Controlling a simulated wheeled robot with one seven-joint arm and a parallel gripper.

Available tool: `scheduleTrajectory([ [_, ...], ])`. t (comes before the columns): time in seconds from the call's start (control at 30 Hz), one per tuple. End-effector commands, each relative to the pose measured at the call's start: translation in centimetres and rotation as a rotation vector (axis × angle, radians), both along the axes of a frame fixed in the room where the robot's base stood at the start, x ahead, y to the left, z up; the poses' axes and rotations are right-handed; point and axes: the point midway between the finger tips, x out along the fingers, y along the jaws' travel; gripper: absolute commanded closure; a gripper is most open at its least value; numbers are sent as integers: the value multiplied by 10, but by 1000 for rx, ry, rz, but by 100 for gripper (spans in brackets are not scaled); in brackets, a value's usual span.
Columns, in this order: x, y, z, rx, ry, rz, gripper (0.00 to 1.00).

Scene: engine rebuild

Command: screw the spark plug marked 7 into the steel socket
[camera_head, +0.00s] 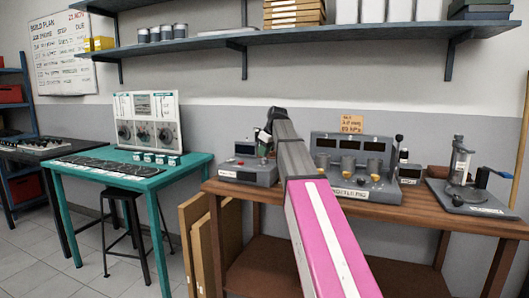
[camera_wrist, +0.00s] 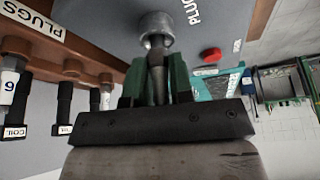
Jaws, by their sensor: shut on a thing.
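The steel socket (camera_wrist: 156,28) is a round metal collar on the grey plug unit (camera_wrist: 112,14), at the top of the wrist view. My gripper (camera_wrist: 157,76) has its green fingers shut on a dark grey spark plug (camera_wrist: 157,60). The plug is in line with the socket, and its far end is at the socket's mouth. I cannot tell how deep it sits. No number shows on the held plug. In the head view, my gripper (camera_head: 267,134) is over the grey unit (camera_head: 247,174) at the left of the wooden bench; the plug and socket are hidden there.
In the wrist view, a brown rack (camera_wrist: 85,67) marked PLUGS holds several dark pieces, with a 6 label and COIL tags. A red button (camera_wrist: 210,55) is beside the socket. In the head view, a throttle panel (camera_head: 355,185) stands right of my arm. A teal table (camera_head: 140,176) is left.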

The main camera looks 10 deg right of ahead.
Motion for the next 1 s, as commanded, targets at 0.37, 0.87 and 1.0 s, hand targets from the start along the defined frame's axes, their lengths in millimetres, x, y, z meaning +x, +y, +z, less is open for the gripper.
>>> scheduleTrajectory([
  [0.37, -1, 0, 0, 0, 1, -230, 100],
  [0.87, 0, 0, 0, 0, 1, -612, 100],
  [1.0, 0, 0, 0, 0, 0, -742, 100],
])
